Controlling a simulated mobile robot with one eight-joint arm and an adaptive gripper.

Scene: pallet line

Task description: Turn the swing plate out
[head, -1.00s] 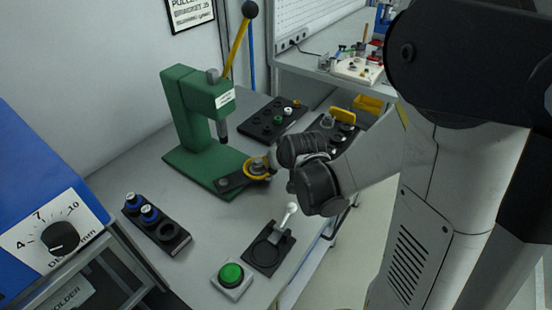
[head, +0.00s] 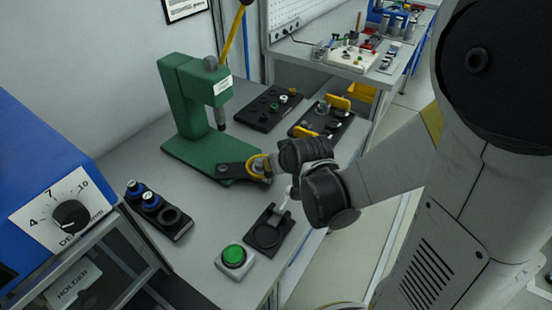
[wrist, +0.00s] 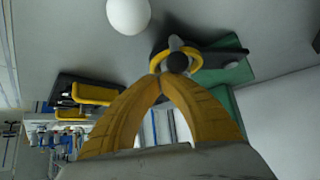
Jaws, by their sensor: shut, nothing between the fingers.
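The green press (head: 190,100) stands on the bench. The dark swing plate (head: 232,171) sticks out from the right front of its base, with a yellow ring (head: 257,167) at its outer end. My gripper is at the ring; in the head view my dark wrist hides its fingers. In the wrist view the yellow fingers (wrist: 157,78) are shut with tips together and nothing between them. The tips are right by the yellow ring (wrist: 170,52) and its dark knob (wrist: 178,63); I cannot tell whether they touch. The green base (wrist: 232,63) shows behind.
A white-knobbed lever on a black base (head: 266,236) and a green button (head: 233,256) lie in front. Black trays (head: 268,108) with knobs and yellow handles stand behind. A black holder with blue-capped parts (head: 160,212) is at left. Bare bench lies between.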

